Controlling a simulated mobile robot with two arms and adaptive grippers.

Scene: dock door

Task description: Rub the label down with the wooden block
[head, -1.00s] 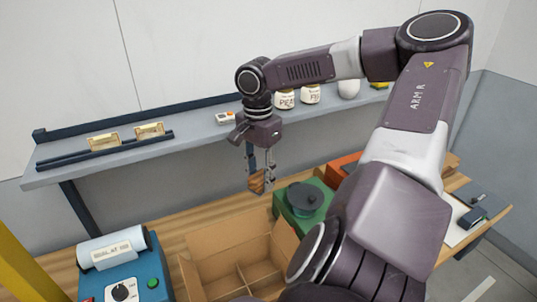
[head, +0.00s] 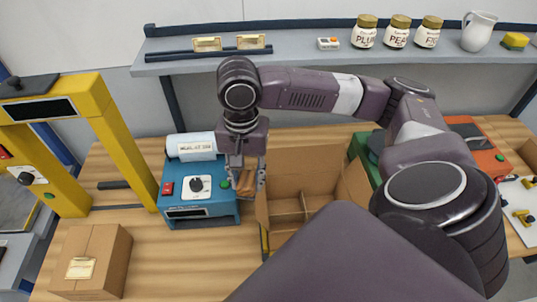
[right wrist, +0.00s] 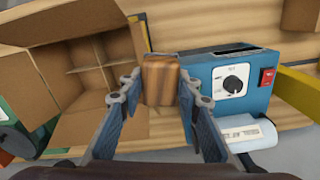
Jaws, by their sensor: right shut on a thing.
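My right gripper (head: 246,180) is shut on the wooden block (head: 246,183), above the bench between the blue machine and the open carton. In the right wrist view the wooden block (right wrist: 160,80) sits between the two fingers (right wrist: 158,100). A closed cardboard box (head: 92,260) stands at the lower left of the head view, with a pale label (head: 80,268) on its near side. The gripper is well to the right of that box, apart from it. My left gripper is in neither view.
A blue machine (head: 198,212) with a white roll stands left of the gripper. An open divided carton (head: 312,180) is to its right. Jars (head: 397,33) and a jug (head: 478,30) stand on the shelf.

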